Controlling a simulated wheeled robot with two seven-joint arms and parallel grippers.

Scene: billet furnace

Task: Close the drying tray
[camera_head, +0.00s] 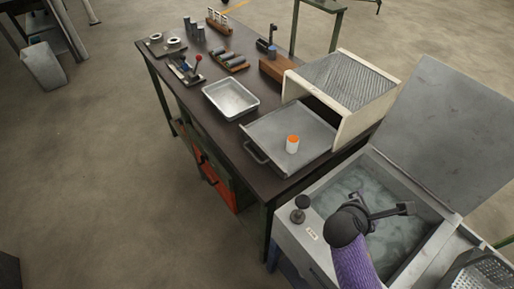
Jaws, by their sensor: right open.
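The drying tray (270,133), a flat grey sheet, is pulled out of the front of a cream-sided housing (345,130) with a ribbed grey top, on the dark bench. Its dark handle (254,153) faces the lower left. A small white container with an orange top (292,144) stands on the tray. My right gripper (392,207) is at the end of a purple-sleeved arm, over the open tank, to the lower right of the tray and apart from it. It is open and holds nothing visible. My left gripper is not in view.
The tank (359,192) holds cloudy liquid, and its grey lid (448,130) stands raised. A black knob (300,208) sits on the tank's near left corner. A shallow metal pan (231,97) and tools stand on the bench (222,132).

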